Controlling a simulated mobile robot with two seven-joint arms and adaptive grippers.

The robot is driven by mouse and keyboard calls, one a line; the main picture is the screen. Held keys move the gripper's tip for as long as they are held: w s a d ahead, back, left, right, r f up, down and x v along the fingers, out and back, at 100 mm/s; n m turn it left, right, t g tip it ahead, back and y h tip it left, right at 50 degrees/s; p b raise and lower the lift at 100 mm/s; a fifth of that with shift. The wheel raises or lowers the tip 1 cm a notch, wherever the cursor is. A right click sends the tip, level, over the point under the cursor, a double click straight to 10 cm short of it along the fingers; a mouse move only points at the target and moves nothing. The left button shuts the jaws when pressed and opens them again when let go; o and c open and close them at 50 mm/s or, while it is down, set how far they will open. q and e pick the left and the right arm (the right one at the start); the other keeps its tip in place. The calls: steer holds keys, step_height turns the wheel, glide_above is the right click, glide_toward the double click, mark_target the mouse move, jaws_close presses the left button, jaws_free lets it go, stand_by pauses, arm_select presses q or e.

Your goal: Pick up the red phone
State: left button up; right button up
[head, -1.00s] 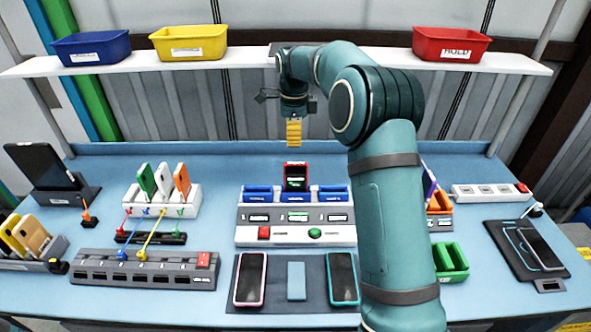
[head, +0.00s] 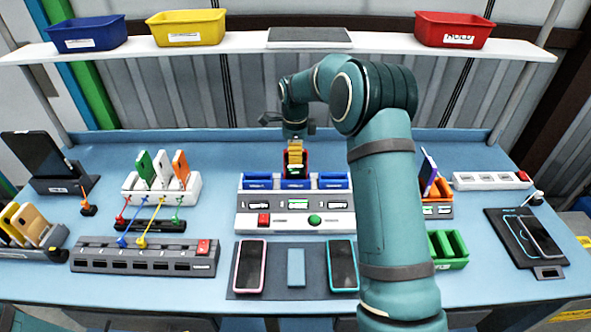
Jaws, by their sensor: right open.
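The red phone (head: 284,163) stands upright in the middle slot of the grey and white test station (head: 295,222), between blue blocks. My right gripper (head: 295,152) is directly above it, pointing down. Its yellow fingertips are at the upper part of the phone and overlap it in the head view. The fingers are open, and I cannot tell whether they touch the phone. The fingertips hide part of the phone's face. My left gripper is not in view.
Pink-edged (head: 249,267) and teal-edged (head: 343,266) phones lie on a dark mat in front. A white rack (head: 160,195) with several phones stands left. A green holder (head: 447,250) and an orange holder (head: 436,194) stand right. A shelf (head: 370,52) with bins runs above the bench.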

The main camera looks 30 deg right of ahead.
mark_target(296, 169)
steer(key=shift+f, duration=1.55)
steer(key=shift+o, duration=0.2)
steer(key=shift+s, duration=0.1)
jaws_close()
